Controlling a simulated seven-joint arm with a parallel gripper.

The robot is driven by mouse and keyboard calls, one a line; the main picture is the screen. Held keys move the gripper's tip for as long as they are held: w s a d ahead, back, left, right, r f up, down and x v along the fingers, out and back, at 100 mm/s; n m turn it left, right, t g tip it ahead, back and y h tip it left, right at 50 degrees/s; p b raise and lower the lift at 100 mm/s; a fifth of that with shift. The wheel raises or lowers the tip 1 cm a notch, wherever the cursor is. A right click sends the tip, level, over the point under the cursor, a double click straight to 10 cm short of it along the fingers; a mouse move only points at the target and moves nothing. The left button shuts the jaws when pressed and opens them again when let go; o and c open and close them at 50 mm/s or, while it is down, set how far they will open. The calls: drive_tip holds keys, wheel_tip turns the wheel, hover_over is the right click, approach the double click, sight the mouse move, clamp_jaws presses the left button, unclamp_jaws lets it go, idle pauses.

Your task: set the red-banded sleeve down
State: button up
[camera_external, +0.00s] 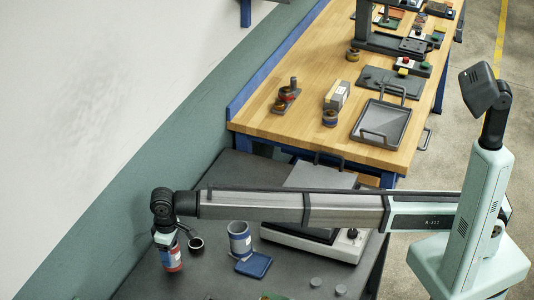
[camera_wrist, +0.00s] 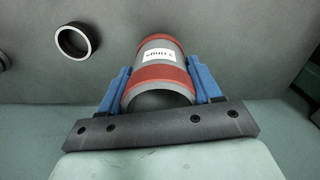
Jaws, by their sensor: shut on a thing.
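The red-banded sleeve (camera_wrist: 158,57) is a grey, hollow cylinder with two red bands and a white label. In the wrist view it lies between the blue fingers of my gripper (camera_wrist: 159,74), which are shut on its sides. In the external view the sleeve (camera_external: 173,260) hangs below my wrist at the lower left, over the dark grey bench (camera_external: 130,288). My gripper (camera_external: 166,242) is partly hidden there by its own wrist. I cannot tell whether the sleeve's lower end touches the bench.
A dark ring (camera_external: 196,243) is just right of the sleeve; a ring also shows in the wrist view (camera_wrist: 66,40). A blue-and-grey cup (camera_external: 239,238) stands behind a blue block (camera_external: 254,265). A grey machine (camera_external: 318,245) is further right. The wall (camera_external: 90,245) borders the left.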

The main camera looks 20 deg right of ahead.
drive_tip(key=shift+f, duration=1.4)
drive_tip(key=shift+f, duration=0.1)
drive_tip(key=o, duration=1.1)
wheel_tip(320, 180, up, 12)
drive_tip(key=shift+r, duration=0.1)
